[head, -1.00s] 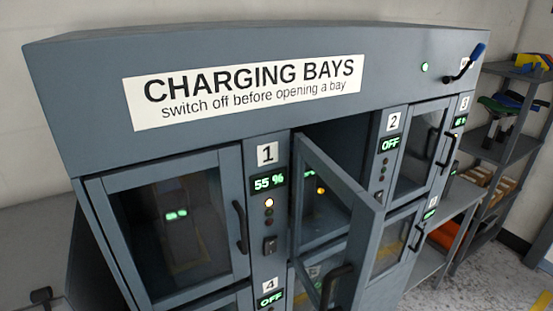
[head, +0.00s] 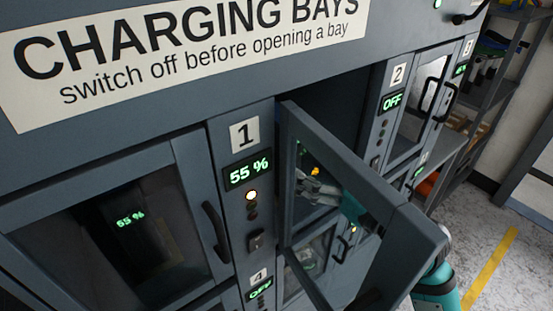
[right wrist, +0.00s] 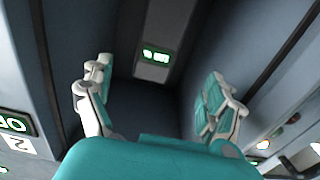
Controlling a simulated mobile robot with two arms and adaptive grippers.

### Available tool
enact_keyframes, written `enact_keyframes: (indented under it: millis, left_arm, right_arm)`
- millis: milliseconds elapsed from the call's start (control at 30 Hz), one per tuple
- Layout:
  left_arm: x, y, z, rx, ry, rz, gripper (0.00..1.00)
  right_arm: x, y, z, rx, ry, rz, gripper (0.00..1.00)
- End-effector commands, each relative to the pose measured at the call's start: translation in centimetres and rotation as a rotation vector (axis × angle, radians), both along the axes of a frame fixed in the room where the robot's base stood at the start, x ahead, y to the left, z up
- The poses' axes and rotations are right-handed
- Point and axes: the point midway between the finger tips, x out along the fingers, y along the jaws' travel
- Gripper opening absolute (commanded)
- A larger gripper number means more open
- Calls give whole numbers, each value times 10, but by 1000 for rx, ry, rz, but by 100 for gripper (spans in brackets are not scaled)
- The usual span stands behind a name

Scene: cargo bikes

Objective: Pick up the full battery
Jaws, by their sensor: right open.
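A grey battery with a small green display (right wrist: 151,72) stands inside open bay 2 in the right wrist view; its reading is too small to read surely. The open door hides it in the head view. My right gripper (right wrist: 155,85) is open and empty, its fingers spread at the bay's mouth, with the battery further in between them. In the head view my right gripper (head: 318,188) shows through the glass of the open door (head: 425,232). My left gripper is not in view.
Bay 1 (head: 212,190) is closed, with a dark battery reading 55 % behind its glass. The panel of bay 2 (head: 392,102) reads OFF. The open door juts out beside my right arm. Shelves stand at the right, with free floor before them.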

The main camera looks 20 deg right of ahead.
Motion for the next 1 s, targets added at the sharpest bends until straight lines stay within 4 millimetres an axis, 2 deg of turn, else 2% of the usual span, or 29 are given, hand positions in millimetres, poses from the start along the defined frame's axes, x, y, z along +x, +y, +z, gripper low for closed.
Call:
enact_keyframes:
  millis: [33,133,267,367,500,733,900,1000]
  left_arm:
    - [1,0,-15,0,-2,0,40]
    - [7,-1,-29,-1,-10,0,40]
    - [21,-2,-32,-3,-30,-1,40]
    - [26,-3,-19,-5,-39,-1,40]
    - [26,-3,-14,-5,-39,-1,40]
    - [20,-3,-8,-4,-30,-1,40]
    - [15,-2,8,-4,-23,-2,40]
    - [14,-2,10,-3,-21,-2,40]
  right_arm:
    - [4,2,-5,2,-8,0,89]
    - [11,4,-5,4,-7,-3,89]
    - [32,11,-1,7,-4,-3,89]
    - [51,18,5,8,3,-3,89]
    - [71,25,3,5,3,-3,89]
    - [86,30,3,4,3,-4,89]
    - [112,37,7,6,3,-3,89]
    - [123,41,5,5,3,-3,89]
